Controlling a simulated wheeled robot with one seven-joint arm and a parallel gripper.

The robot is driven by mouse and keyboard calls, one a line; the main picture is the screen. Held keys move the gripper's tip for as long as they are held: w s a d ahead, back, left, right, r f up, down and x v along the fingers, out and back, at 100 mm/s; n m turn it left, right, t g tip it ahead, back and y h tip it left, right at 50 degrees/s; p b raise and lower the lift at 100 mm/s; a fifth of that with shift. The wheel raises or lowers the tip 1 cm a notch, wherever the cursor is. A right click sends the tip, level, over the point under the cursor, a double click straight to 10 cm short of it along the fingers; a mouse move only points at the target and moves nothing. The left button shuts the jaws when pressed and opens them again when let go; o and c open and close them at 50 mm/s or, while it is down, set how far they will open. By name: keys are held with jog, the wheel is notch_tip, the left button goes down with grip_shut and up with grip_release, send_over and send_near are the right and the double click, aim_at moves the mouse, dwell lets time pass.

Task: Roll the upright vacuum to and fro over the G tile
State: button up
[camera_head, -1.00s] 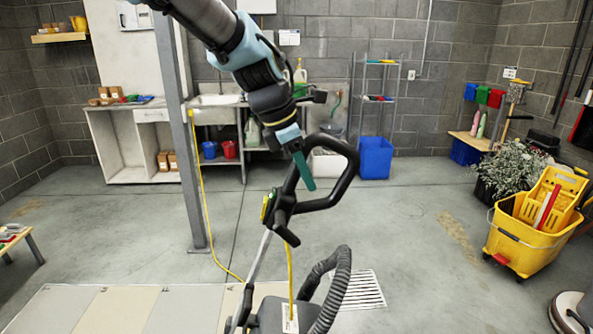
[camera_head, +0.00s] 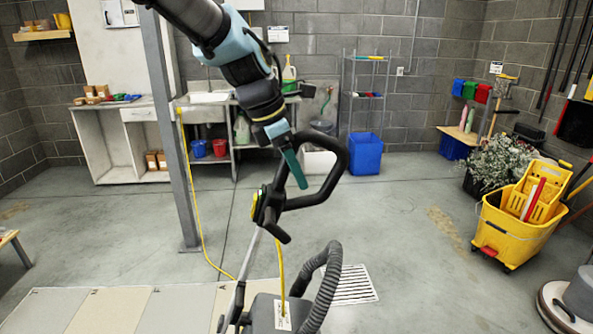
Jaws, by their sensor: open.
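The upright vacuum (camera_head: 262,312) stands at the bottom centre, with its grey hose looping on the right and its black loop handle (camera_head: 335,180) rising to mid-picture. My gripper (camera_head: 295,170) is open at the handle's upper left part, its teal finger overlapping the loop in the picture. I cannot tell whether it touches the handle. The row of floor tiles (camera_head: 140,308) lies at the bottom left, in beige and grey. The tile letters are too small or cut off to read, so I cannot tell which is G.
A grey metal post (camera_head: 172,130) stands left of the vacuum, with a yellow cord (camera_head: 197,210) running down to the floor. A floor drain grate (camera_head: 355,285) lies right of the vacuum. A yellow mop bucket (camera_head: 512,225) and a round floor machine (camera_head: 570,305) stand at the right.

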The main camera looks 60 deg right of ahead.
jog(key=b+v, duration=0.2)
jog(key=v, duration=0.8)
jog(key=shift+r, duration=0.25)
jog(key=shift+a, duration=0.1)
